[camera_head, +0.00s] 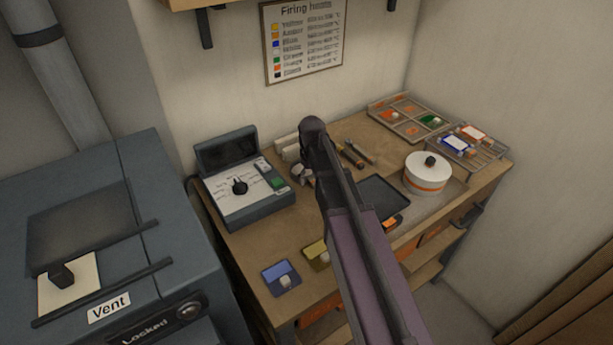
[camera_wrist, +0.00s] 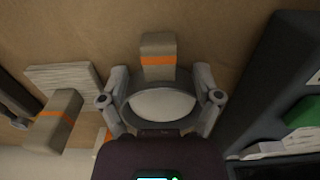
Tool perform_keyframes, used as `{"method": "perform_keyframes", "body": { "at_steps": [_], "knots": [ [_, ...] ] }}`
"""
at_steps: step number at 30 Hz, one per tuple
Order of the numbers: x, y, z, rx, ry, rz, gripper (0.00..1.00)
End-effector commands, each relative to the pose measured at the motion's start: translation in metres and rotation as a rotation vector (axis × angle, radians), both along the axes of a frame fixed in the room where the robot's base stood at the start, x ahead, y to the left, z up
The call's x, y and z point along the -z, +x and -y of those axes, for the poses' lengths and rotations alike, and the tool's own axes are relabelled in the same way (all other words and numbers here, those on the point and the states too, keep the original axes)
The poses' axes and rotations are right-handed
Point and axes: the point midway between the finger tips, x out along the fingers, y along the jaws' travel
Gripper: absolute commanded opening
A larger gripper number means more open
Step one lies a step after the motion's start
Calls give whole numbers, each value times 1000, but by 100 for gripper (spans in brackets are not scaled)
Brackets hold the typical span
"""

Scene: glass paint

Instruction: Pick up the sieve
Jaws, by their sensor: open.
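In the wrist view, a round dark ring with a pale inside, which looks like the sieve (camera_wrist: 163,104), lies between the two fingers of my gripper (camera_wrist: 161,78). A beige block with an orange band (camera_wrist: 158,50) adjoins its far side; I cannot tell whether it is the sieve's handle. The fingers are spread, one on each side of the ring, and I cannot tell whether they touch it. In the head view my gripper (camera_head: 303,173) is partly hidden by my arm over the workbench, and I cannot make out the sieve there.
A second banded beige block (camera_wrist: 52,121) lies left of my gripper. A control box (camera_head: 243,187) stands left on the workbench (camera_head: 245,240). A dark tray (camera_head: 383,197), a white lidded pot (camera_head: 427,173), a compartment tray (camera_head: 409,126) and a wire rack (camera_head: 487,150) are to the right.

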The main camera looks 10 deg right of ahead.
Motion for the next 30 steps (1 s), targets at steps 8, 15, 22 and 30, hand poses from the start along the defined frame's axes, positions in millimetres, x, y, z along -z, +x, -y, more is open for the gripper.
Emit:
{"method": "perform_keyframes", "body": {
  "at_steps": [8,15,22,30],
  "knots": [
    [0,0,0,0,0,0,73],
    [0,0,0,1,0,0,2],
    [0,0,1,1,0,0,0],
    [-3,0,1,1,0,0,0]
  ]
}}
